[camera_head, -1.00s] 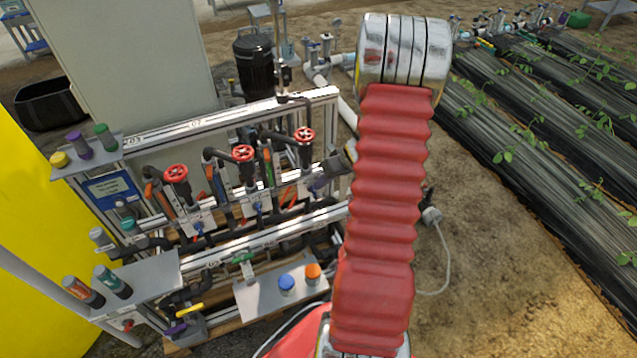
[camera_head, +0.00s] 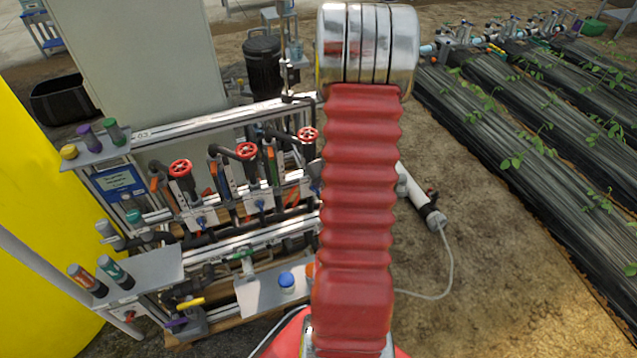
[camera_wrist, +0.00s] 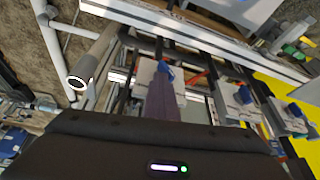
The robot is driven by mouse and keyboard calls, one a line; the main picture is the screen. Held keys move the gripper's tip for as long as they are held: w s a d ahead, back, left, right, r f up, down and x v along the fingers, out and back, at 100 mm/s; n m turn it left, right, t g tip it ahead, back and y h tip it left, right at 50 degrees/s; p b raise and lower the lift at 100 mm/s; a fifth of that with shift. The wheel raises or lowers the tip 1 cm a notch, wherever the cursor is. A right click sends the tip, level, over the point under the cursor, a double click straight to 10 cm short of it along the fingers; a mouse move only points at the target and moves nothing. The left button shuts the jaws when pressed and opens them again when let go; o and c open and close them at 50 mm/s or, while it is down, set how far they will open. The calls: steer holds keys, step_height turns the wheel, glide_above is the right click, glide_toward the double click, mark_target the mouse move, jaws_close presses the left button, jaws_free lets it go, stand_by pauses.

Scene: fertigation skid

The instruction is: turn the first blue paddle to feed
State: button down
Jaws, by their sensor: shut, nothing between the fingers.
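Several small blue paddles sit on white plates along the pipe skid. In the head view one paddle (camera_head: 261,206) is under the middle red wheel and another (camera_head: 200,222) is further left. In the wrist view there are three: one (camera_wrist: 165,74) near the middle, one (camera_wrist: 243,94) to its right and one (camera_wrist: 294,110) at the right. I cannot tell which is the first. My gripper (camera_wrist: 165,88) is shut and empty, its purple-grey fingers pointing toward the middle paddle. Whether they touch it is unclear. In the head view my red arm hides most of my gripper.
Red handwheels (camera_head: 246,151) and dark pipes crowd the skid around the paddles. A shelf (camera_head: 140,275) with capped bottles juts out at left, beside a yellow tank (camera_head: 40,200). Bare soil (camera_head: 480,270) lies open at right, with a white cylinder and hose (camera_head: 425,205).

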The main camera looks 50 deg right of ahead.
steer(key=shift+w+a+f+y, duration=0.15)
steer(key=shift+w+a+f, duration=0.05)
steer(key=shift+a, duration=0.4)
steer(key=shift+w+a+f+y, duration=0.15)
steer(key=shift+a, duration=0.4)
steer(key=shift+r, duration=0.1)
steer(key=shift+w+r, duration=0.25)
steer(key=shift+r, duration=0.5)
steer(key=shift+d+r, duration=0.15)
steer(key=shift+d, duration=0.1)
